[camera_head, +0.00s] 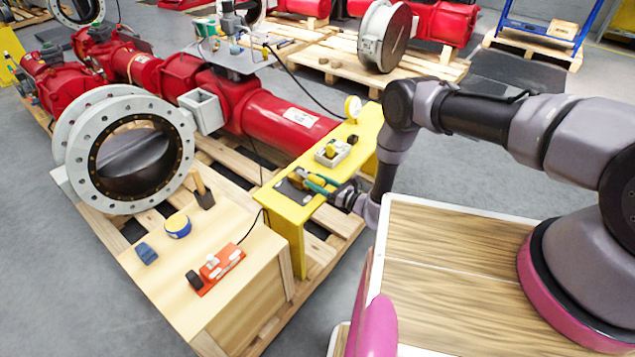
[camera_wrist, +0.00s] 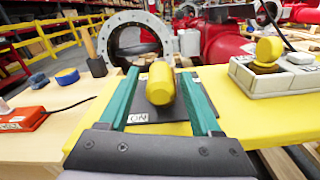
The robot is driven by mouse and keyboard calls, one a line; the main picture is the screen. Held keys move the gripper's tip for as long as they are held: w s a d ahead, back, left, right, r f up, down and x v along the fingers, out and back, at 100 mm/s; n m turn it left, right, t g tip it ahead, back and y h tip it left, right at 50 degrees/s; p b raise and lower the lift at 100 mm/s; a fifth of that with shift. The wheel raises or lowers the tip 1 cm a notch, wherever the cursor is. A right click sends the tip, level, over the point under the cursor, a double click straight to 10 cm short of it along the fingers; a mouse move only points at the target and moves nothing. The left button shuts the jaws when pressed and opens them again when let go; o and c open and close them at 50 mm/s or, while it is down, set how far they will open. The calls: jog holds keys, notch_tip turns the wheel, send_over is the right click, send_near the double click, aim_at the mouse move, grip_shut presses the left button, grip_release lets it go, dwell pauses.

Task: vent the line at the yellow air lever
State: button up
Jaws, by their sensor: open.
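The yellow air lever (camera_wrist: 161,84) stands up from a dark plate (camera_wrist: 150,112) on the yellow bench. A small white label with lettering lies on the plate's near edge. My gripper (camera_wrist: 163,75) is open, its teal fingers to the left and right of the lever. A gap shows on each side, with no clear contact. In the head view my gripper (camera_head: 318,181) reaches in from the right over the plate (camera_head: 290,190). The lever (camera_head: 297,175) is small there and partly hidden by the fingers. Its lower end is hard to make out.
A grey box with a yellow knob (camera_wrist: 268,50) stands right of the lever, and a gauge (camera_head: 353,107) beyond it. A large flanged valve (camera_head: 130,207) stands behind.

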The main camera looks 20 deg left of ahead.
grip_shut()
dwell(1.4)
